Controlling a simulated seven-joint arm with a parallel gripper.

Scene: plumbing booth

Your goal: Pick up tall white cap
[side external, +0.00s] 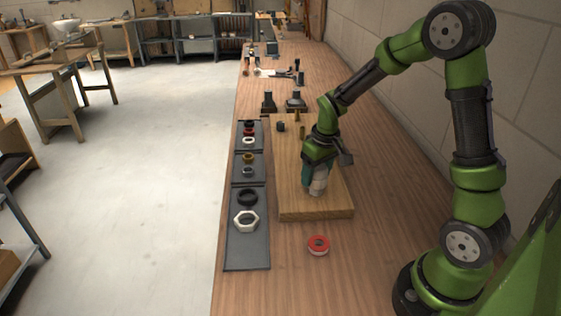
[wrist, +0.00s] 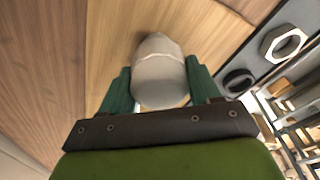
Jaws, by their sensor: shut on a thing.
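The tall white cap (wrist: 160,75) is a rounded, off-white piece with a thin seam near its far end. It sits between the two green fingers of my gripper (wrist: 159,92) in the wrist view. My gripper is shut on it, one finger on each side. In the side external view my gripper (side external: 315,178) points down over the wooden board, and the cap (side external: 317,187) shows at its tips near the board's front part. I cannot tell whether the cap touches the board.
The raised wooden board (side external: 290,206) lies on the long bench. Left of it, dark mats (side external: 246,257) hold several rings and nuts, including a white hex nut (side external: 246,221). A red-rimmed tape roll (side external: 318,245) lies in front. Small dark and brass fittings (side external: 281,127) stand farther back.

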